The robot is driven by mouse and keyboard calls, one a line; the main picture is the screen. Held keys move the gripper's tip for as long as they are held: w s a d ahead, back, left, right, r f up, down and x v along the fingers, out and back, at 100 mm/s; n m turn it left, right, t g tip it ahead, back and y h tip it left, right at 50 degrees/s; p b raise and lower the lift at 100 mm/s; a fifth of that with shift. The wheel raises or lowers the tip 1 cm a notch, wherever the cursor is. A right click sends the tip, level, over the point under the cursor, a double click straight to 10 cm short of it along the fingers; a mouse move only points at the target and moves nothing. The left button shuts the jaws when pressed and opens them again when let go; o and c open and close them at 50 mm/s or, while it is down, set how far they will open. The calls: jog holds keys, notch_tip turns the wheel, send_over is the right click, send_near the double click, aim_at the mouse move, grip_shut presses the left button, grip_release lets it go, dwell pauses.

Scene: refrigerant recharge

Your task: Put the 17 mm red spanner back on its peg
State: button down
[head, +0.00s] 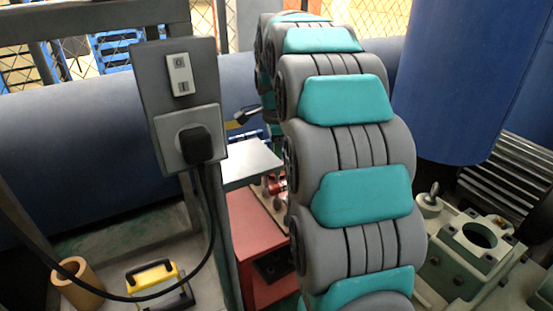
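I cannot make out the 17 mm red spanner or its peg in the head view. Small red and metallic parts (275,186) show just left of my arm, above a red cabinet or stand; they are too small to identify. My own grey and teal arm rises through the middle of the picture and hides much of what lies behind it. My gripper is not visible.
A grey post carries a switch box (179,75) and a black plug (195,144) with a hanging cable. A red stand (262,250) is beside my arm. Large blue cylinders (465,70) and green machinery (465,250) stand right.

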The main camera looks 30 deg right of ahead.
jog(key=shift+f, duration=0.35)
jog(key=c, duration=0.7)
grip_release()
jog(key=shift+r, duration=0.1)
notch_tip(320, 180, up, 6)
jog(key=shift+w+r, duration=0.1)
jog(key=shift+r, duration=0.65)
